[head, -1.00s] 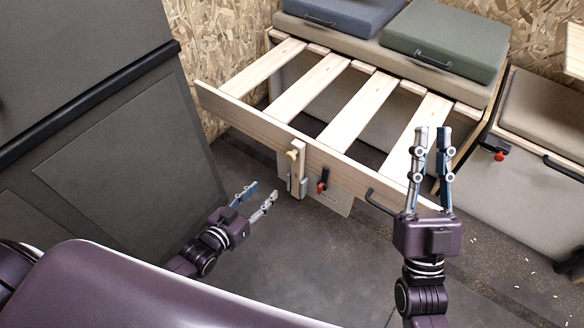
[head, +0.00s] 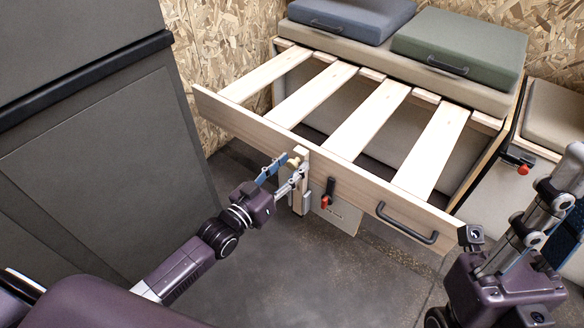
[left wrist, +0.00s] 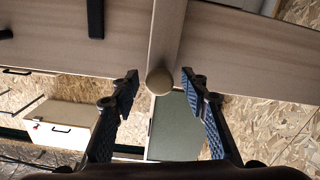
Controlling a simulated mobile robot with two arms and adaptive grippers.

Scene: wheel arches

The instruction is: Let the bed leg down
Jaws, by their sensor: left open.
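The bed leg (head: 299,203) is a short pale wooden post at the front rail (head: 249,125) of the pulled-out slatted bed frame. It hangs below the rail. A round tan knob (left wrist: 159,81) sits on the leg, and part of it shows in the head view (head: 294,162). My left gripper (head: 287,170) is open at the leg. In the left wrist view its fingertips (left wrist: 159,86) stand on either side of the knob, with gaps to it. My right gripper (head: 578,188) is at the right edge, fingers apart and empty, partly cut off.
A red-tipped black latch (head: 327,194) and a black handle (head: 406,223) are on the rail right of the leg. Blue (head: 350,18) and green (head: 458,45) cushions lie behind the slats. A dark grey cabinet (head: 100,160) stands at the left. The floor before the rail is clear.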

